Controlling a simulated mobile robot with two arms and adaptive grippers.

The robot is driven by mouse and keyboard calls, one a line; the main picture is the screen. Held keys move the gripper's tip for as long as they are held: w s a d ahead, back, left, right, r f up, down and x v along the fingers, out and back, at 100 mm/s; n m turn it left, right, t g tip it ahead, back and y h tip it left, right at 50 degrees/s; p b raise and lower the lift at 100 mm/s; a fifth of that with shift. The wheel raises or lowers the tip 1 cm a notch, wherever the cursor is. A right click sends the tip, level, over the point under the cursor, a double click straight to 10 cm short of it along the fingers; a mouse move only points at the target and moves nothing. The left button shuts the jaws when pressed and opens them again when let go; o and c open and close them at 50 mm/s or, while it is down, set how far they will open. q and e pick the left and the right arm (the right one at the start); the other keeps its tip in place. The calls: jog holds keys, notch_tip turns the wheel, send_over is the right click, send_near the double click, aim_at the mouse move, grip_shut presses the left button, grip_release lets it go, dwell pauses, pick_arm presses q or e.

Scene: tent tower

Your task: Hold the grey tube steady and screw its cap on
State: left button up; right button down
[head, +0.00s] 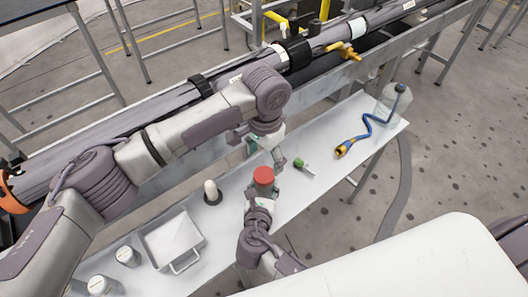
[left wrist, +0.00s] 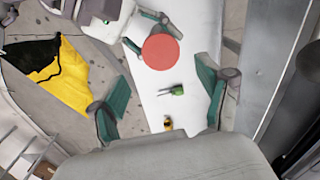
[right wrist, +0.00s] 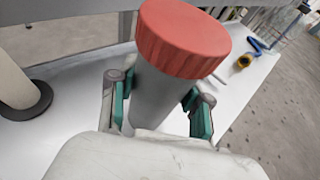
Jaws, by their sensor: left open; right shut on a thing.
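The grey tube (right wrist: 158,100) stands roughly upright between the teal fingers of my right gripper (right wrist: 160,105), which is shut on it. The ribbed red cap (right wrist: 183,40) sits on the tube's top end; I cannot tell how tightly it is threaded. In the head view the cap (head: 263,175) shows above my right gripper (head: 260,203), and the tube is mostly hidden. My left gripper (head: 262,143) is open and empty, above and behind the cap. In the left wrist view the red cap (left wrist: 161,51) appears apart from the open left fingers (left wrist: 161,98).
On the white table (head: 335,125) lie a green-handled tool (head: 304,167) and a blue hose (head: 372,128). A clear bottle (head: 394,98) stands at the far end. A pipe conveyor runs behind.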

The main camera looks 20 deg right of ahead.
aim_at(264, 174)
pick_arm(q)
jog(key=n, duration=0.7)
jog(key=shift+r, duration=0.2)
jog(key=n, duration=0.4)
jog(key=shift+r, duration=0.15)
jog(key=n, duration=0.4)
jog(key=shift+a+r, duration=0.1)
jog(key=n, duration=0.6)
jog(key=shift+r, duration=0.15)
jog(key=shift+f, duration=4.05)
